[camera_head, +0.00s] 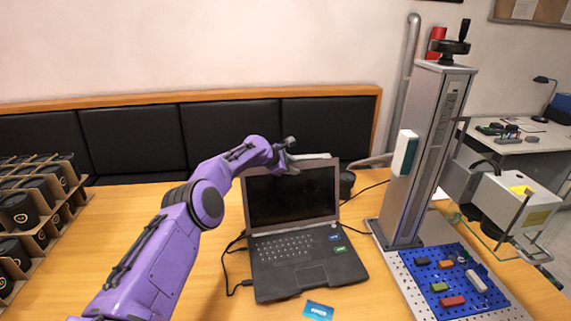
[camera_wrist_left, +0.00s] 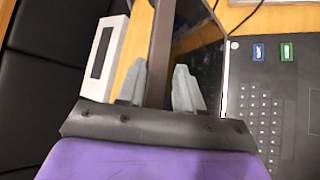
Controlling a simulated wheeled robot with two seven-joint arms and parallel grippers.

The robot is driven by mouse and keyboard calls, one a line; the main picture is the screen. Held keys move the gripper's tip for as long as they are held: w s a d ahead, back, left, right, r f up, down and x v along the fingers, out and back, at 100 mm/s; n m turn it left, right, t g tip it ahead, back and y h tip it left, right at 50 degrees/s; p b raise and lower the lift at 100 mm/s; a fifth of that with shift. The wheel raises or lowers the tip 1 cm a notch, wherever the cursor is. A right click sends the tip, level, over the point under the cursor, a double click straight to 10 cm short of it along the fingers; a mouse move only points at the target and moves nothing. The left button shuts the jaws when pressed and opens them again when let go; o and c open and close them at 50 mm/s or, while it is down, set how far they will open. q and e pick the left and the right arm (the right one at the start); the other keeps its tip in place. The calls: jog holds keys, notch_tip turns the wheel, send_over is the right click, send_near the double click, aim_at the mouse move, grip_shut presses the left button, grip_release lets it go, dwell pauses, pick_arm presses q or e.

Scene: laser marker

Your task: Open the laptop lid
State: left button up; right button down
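The laptop (camera_head: 305,268) stands on the wooden table with its lid (camera_head: 315,200) raised and its dark screen facing me; its keyboard also shows in the left wrist view (camera_wrist_left: 262,118). My left gripper (camera_head: 291,162) is at the upper edge of the lid. In the left wrist view the fingers of my left gripper (camera_wrist_left: 160,88) are apart, one on each side of the lid's edge (camera_wrist_left: 162,50). Gaps show between the fingers and the lid, so the gripper looks open. My right gripper is not in view.
A tall grey laser marker column (camera_head: 425,150) stands right of the laptop, with a blue pegboard (camera_head: 445,268) before it. Racks of black cups (camera_head: 25,212) are at the left. A blue card (camera_head: 318,311) lies in front of the laptop. Black cables run beside it.

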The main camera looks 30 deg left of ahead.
pick_arm(q)
jog(key=shift+s+a+r, duration=0.15)
jog(key=shift+s+r, duration=0.1)
jog(key=shift+r, duration=0.1)
jog(key=b+v, duration=0.1)
jog(key=v, duration=0.8)
jog(key=shift+s, duration=0.3)
jog(key=shift+a, duration=0.15)
